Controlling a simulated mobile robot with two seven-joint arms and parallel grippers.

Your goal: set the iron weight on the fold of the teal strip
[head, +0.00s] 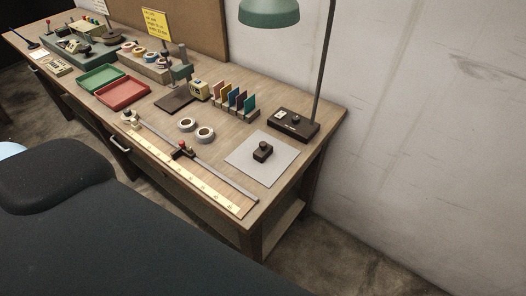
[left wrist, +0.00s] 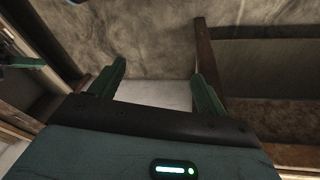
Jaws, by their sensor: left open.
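The iron weight (head: 262,152) is a small dark block with a knob on top. It sits upright on a light grey square mat (head: 258,175) at the near right of the bench in the head view. A teal piece (head: 249,107) stands at the right end of a row of coloured upright pieces behind the mat; I cannot make out a fold on it. My left gripper (left wrist: 157,80) shows in the left wrist view with its two green fingers apart and nothing between them. Neither gripper shows in the head view, so I cannot place them relative to the weight.
A lamp base (head: 293,124) with an upright pole stands behind the mat. A long ruler (head: 185,170) and a metal bar lie along the front edge. Two tape rolls (head: 205,133) lie left of the mat. Green and red trays (head: 122,93) sit farther left.

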